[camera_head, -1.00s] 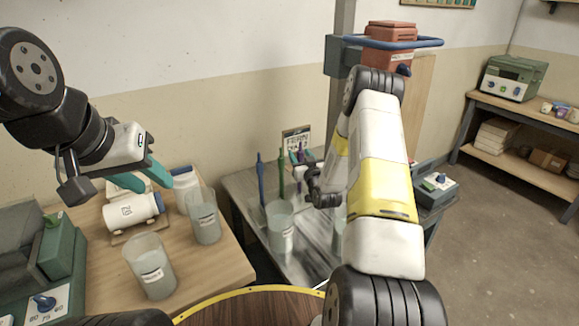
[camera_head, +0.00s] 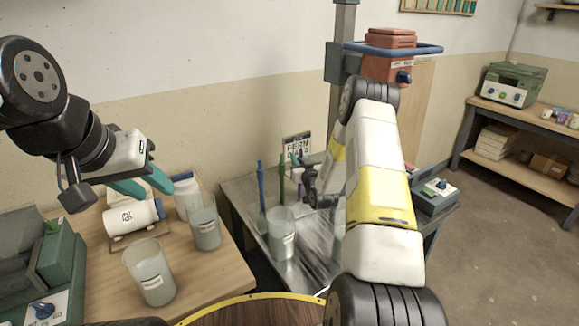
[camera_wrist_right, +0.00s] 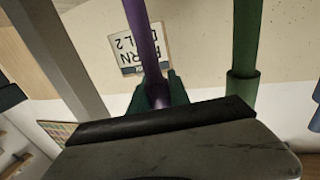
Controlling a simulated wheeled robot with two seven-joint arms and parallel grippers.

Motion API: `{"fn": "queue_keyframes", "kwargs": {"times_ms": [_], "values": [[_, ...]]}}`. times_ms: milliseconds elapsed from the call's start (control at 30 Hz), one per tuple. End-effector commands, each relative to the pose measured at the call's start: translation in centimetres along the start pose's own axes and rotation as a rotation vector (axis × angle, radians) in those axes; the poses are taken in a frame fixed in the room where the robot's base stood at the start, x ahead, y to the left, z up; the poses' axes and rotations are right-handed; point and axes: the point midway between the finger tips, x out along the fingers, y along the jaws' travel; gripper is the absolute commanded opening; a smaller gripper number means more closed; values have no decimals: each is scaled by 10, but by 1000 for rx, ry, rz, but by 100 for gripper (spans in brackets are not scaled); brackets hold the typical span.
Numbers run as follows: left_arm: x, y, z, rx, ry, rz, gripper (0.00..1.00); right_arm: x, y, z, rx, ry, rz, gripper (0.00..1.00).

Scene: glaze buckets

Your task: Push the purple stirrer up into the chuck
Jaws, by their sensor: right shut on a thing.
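The purple stirrer (camera_wrist_right: 143,45) stands between the teal fingers of my right gripper (camera_wrist_right: 158,92), which is shut on it in the right wrist view. In the head view the purple stirrer (camera_head: 299,172) is a small sliver beside my right gripper (camera_head: 297,161), above the metal table. The red mixer head (camera_head: 388,65) with a blue ring is on a grey post at the back. Its chuck is hidden behind my right arm. My left gripper (camera_head: 155,188) is open and empty above the wooden table at left.
A blue stirrer (camera_head: 261,190) and a green stirrer (camera_head: 281,180) stand near a bucket (camera_head: 282,240) on the metal table (camera_head: 240,190). A control box (camera_head: 435,197) sits right of my right arm.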

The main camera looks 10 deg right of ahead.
Motion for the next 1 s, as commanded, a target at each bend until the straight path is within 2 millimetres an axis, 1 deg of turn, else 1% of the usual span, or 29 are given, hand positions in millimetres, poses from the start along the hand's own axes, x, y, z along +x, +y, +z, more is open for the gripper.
{"fn": "queue_keyframes", "kwargs": {"times_ms": [67,167,400,500,600,733,1000], "values": [[0,0,0,0,0,0,36,0,0,-4,0,2,0,0],[0,0,0,0,0,0,36,1,0,-18,-1,6,0,0],[0,0,0,0,0,0,36,0,0,-67,0,6,1,0],[0,0,0,0,0,0,36,0,0,-84,0,6,1,0],[0,0,0,0,0,0,36,0,0,-96,-1,4,0,0],[0,0,0,0,0,0,36,0,0,-109,-1,3,0,0],[0,0,0,0,0,0,36,0,0,-126,0,2,0,0]]}}
